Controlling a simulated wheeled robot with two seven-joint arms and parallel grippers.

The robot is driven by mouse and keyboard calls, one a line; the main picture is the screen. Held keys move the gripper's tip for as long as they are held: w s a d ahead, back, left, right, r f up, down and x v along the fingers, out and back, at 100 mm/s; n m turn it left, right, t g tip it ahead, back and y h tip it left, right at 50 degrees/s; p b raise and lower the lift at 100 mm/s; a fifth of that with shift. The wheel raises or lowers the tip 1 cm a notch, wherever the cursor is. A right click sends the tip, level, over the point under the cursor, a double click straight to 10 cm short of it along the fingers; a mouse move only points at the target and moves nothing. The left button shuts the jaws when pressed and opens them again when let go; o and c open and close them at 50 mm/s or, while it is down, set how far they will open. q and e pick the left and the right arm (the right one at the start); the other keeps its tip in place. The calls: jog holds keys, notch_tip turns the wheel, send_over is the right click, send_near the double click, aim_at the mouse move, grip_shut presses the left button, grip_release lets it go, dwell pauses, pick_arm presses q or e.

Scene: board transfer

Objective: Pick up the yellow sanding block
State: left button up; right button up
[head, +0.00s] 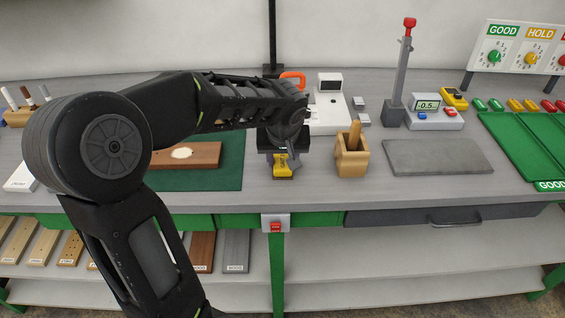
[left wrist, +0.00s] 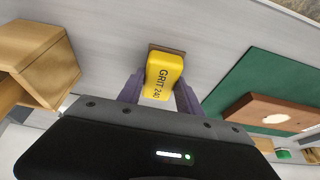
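The yellow sanding block (head: 284,168) is at the front part of the grey bench top, just below my left gripper (head: 282,152). In the left wrist view the block (left wrist: 162,75) reads "GRIT 240" and has a brown base at its far end. The two purple-grey fingers of my left gripper (left wrist: 160,90) stand on either side of it, very close to its sides. Whether they touch it or leave a thin gap is unclear. Whether the block rests on the bench is also hard to tell. My right gripper is not in view.
A wooden holder (head: 351,158) stands just right of the block. A green mat (head: 220,180) with a brown board (head: 190,156) lies to the left, partly behind my arm. A grey slab (head: 437,157) lies farther right. The bench's front edge is close.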

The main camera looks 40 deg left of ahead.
aim_at(283, 160)
pick_arm(q)
grip_shut()
dwell(0.3)
notch_tip(283, 160, up, 10)
dwell(0.5)
dwell(0.4)
